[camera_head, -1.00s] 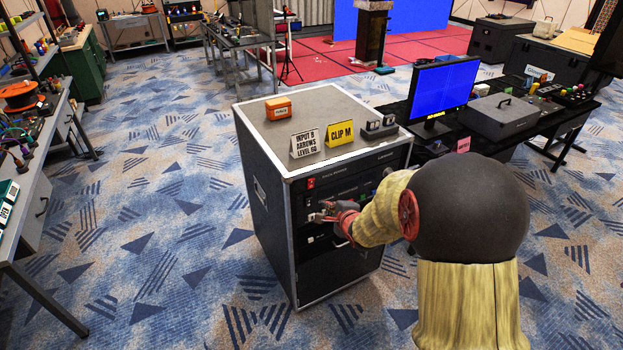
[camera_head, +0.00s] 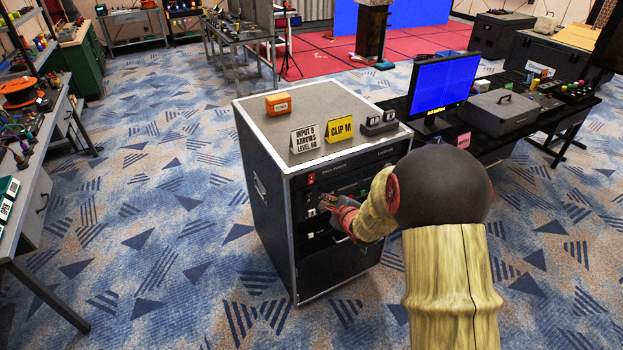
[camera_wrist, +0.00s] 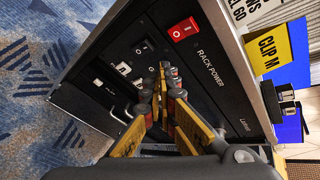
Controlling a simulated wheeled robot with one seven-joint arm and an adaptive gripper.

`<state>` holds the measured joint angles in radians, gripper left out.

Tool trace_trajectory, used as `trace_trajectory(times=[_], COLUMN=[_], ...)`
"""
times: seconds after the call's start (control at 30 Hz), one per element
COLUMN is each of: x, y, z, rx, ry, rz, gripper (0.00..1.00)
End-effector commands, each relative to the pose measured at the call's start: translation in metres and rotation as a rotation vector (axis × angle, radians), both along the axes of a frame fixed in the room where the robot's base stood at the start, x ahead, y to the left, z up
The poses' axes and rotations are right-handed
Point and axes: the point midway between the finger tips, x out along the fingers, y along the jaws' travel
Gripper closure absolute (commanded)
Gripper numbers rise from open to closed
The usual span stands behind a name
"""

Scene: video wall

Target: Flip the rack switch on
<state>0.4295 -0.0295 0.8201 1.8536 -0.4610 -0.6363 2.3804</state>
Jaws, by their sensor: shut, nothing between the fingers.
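The red rack switch (camera_wrist: 183,29) is a rocker on the black front panel, beside the words RACK POWER in the wrist view. In the head view it is a small red spot (camera_head: 311,178) at the panel's upper left. I cannot tell which way it is tipped. My gripper (camera_wrist: 164,76) is shut and empty in front of the panel. In the head view my gripper (camera_head: 326,199) is below and slightly right of the red switch, apart from it. The fingers partly hide the panel's lower controls.
The rack cabinet (camera_head: 268,205) carries an orange box (camera_head: 278,104), a white sign (camera_head: 304,139) and a yellow CLIP M sign (camera_head: 340,130). A black rocker (camera_wrist: 144,46) is near the red one. A monitor (camera_head: 441,86) stands right.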

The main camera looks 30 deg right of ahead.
Motion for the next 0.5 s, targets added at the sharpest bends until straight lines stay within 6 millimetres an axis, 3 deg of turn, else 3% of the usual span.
trace_trajectory(times=[0.2, 0.5], x=[0.029, 0.053], y=[0.001, 0.002], z=[0.009, 0.018], rx=[-0.001, 0.0], ry=[-0.002, 0.001], rz=[0.001, 0.0], gripper=[1.0, 1.0])
